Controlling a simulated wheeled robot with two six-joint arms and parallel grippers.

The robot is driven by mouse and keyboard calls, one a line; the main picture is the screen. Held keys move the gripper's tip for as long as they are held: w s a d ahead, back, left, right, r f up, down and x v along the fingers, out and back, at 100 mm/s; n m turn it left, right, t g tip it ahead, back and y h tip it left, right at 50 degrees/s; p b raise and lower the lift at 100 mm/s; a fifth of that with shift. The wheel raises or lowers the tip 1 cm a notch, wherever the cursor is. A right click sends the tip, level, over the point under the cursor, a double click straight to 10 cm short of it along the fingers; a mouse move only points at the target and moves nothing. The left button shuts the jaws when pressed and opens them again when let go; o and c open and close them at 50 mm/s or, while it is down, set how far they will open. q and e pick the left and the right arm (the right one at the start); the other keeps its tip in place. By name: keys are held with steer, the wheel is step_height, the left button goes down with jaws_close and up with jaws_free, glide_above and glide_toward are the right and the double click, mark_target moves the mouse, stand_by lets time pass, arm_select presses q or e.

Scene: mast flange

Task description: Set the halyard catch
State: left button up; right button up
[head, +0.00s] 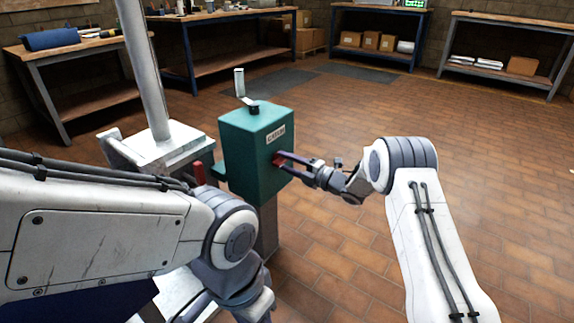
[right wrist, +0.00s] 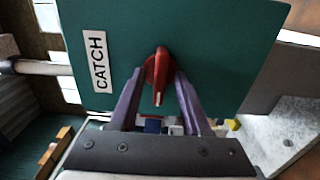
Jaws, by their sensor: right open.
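The catch is a red knob with a pale mark at its lower end (right wrist: 158,72), on the face of a teal box (head: 250,160). A white label reading CATCH (right wrist: 99,62) is beside it. In the head view the knob (head: 278,159) is partly hidden by my fingers. My right gripper (head: 282,158) is open at the box face, its two fingers on either side of the knob. In the right wrist view the fingertips (right wrist: 161,72) come close to the knob; I cannot tell if they touch it. My left arm crosses the lower left; its gripper is out of view.
A grey mast (head: 145,70) stands on a white base (head: 160,148) left of the box. A crank handle (head: 240,84) rises from the box top. A red lever (head: 199,173) is left of the box. Workbenches line the walls; the tiled floor at right is clear.

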jaws_close()
steer(key=m+p, duration=0.3)
steer(key=m, duration=0.1)
steer(key=shift+r, duration=0.1)
steer(key=m+p, duration=0.2)
steer(key=m, duration=0.2)
steer(key=shift+m, duration=0.4)
steer(key=m+p, duration=0.2)
steer(key=m, duration=0.2)
steer(key=shift+m, duration=0.3)
steer(key=shift+f+m+p, duration=0.2)
steer(key=shift+m+p, duration=0.7)
steer(key=shift+m, duration=1.4)
